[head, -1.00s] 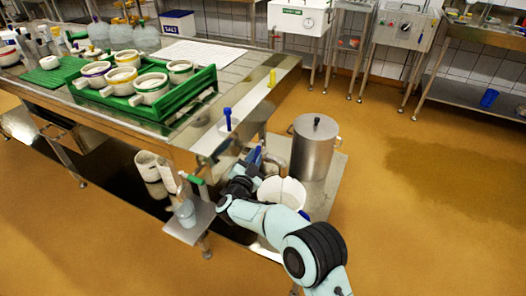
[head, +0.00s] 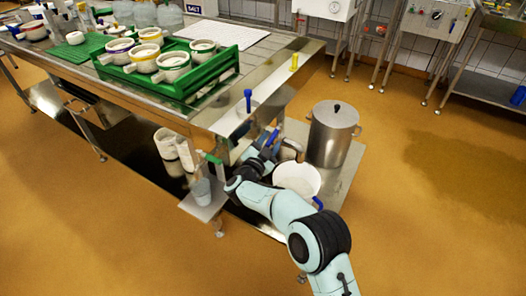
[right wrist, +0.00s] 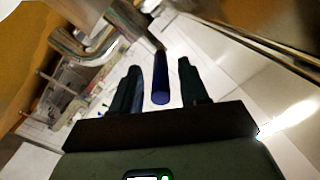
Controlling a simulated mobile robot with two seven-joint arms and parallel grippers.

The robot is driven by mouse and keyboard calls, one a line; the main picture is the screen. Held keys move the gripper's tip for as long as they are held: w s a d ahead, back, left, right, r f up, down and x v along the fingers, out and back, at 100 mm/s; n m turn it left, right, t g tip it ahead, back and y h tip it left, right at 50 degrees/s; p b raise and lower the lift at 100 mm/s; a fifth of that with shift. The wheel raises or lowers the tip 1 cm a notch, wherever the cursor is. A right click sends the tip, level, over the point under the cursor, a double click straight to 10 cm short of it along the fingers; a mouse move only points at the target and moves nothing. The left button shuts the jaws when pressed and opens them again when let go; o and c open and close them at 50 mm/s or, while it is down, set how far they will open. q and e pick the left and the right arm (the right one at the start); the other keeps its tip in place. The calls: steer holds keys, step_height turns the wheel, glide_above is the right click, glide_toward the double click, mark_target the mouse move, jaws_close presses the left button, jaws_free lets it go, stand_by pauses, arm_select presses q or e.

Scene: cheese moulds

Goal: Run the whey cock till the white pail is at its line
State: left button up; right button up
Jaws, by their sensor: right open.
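The white pail (head: 309,177) stands on the low shelf under the table's end, its blue grip at the rim. I cannot make out its line or any liquid level. A metal spout (head: 292,147), apparently the whey cock's, is above the pail. The blue cock handle (head: 272,138) shows beside it. My right gripper (head: 264,149) is at the handle, partly hidden by my arm. In the right wrist view, the open fingers (right wrist: 159,85) stand on either side of the blue handle (right wrist: 160,78), with gaps on both sides. My left gripper is not in view.
A lidded steel pot (head: 332,138) stands close behind the pail. A small side shelf (head: 203,207) with a clear jug is left of my arm. The steel table (head: 225,118) carries a green tray (head: 176,88) of moulds. Open floor lies to the right.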

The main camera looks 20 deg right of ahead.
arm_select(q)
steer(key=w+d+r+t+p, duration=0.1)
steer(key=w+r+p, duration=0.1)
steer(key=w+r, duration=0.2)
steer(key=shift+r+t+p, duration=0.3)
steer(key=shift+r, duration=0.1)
arm_select(e)
steer(key=v, duration=1.3)
steer(key=shift+r, duration=0.1)
